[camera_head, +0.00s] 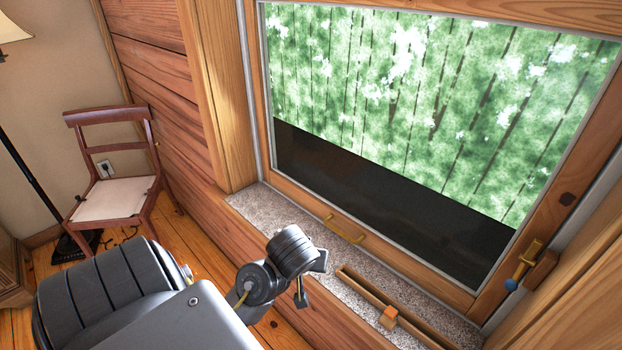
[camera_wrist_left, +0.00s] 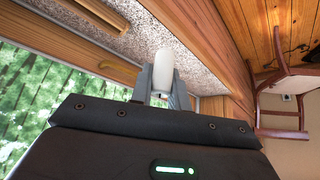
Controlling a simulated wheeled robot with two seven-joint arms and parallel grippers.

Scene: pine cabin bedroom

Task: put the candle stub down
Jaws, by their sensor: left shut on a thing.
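The candle stub (camera_wrist_left: 163,68) is a short white cylinder in the left wrist view. My left gripper (camera_wrist_left: 162,90) is shut on it, with a grey finger on each side. The stub's rounded end sticks out past the fingertips, over the speckled stone window sill (camera_wrist_left: 205,62). I cannot tell whether it touches the sill. In the head view my left gripper (camera_head: 302,291) is partly hidden by my wrist, at the front edge of the sill (camera_head: 262,210). The stub cannot be made out there. My right gripper is in neither view.
A long wooden piece (camera_head: 372,294) with a small orange block (camera_head: 388,318) lies along the sill, right of my left gripper. A window (camera_head: 400,110) with a brass handle (camera_head: 343,230) rises behind. The sill's left part is clear. A chair (camera_head: 112,190) stands at left.

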